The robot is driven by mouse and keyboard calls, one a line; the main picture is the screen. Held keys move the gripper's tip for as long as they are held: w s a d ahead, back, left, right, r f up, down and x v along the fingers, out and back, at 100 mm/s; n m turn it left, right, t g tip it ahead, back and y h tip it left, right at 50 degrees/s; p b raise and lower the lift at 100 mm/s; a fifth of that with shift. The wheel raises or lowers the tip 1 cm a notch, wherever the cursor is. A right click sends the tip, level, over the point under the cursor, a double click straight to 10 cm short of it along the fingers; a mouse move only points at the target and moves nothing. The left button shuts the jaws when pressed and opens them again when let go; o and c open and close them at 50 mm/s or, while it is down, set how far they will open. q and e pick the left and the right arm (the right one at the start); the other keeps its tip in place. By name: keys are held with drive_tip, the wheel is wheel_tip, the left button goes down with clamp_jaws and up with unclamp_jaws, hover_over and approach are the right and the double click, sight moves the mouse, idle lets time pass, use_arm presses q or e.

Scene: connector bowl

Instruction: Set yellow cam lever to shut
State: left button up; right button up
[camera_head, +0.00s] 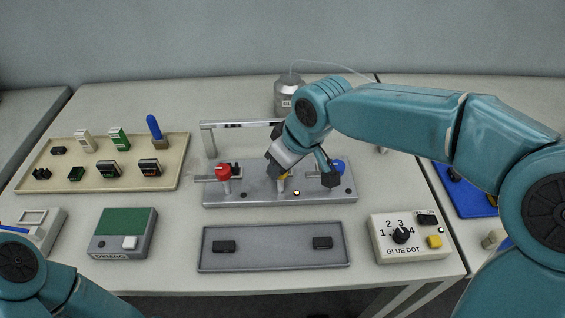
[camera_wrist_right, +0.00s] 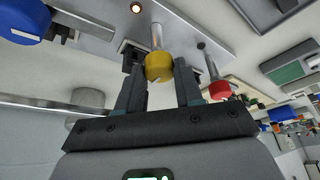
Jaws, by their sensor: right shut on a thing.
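The yellow cam lever (camera_head: 283,176) is at the middle of the grey fixture plate (camera_head: 240,197), mostly hidden behind my right gripper in the head view. In the right wrist view its round yellow knob (camera_wrist_right: 158,68) sits on a metal rod between the fingertips. My right gripper (camera_wrist_right: 160,80) is shut on this knob; in the head view the gripper (camera_head: 285,168) comes down over it from above. An orange lamp (camera_head: 296,193) glows on the plate near the lever. My left arm shows at the lower left, but its gripper is out of view.
A red lever (camera_head: 223,172) stands left of the yellow one, a blue lever (camera_head: 338,166) right. A metal bar frame (camera_head: 209,140) stands behind. In front lie a grey tray (camera_head: 275,262), the DEMAG box (camera_head: 105,243) and the GLUE DOT box (camera_head: 390,255). A beige connector tray (camera_head: 178,170) is left.

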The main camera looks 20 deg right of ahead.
idle(0.3)
drive_tip(key=o, duration=1)
drive_tip(key=shift+p+v, duration=1)
drive_tip(key=shift+v, duration=7.2)
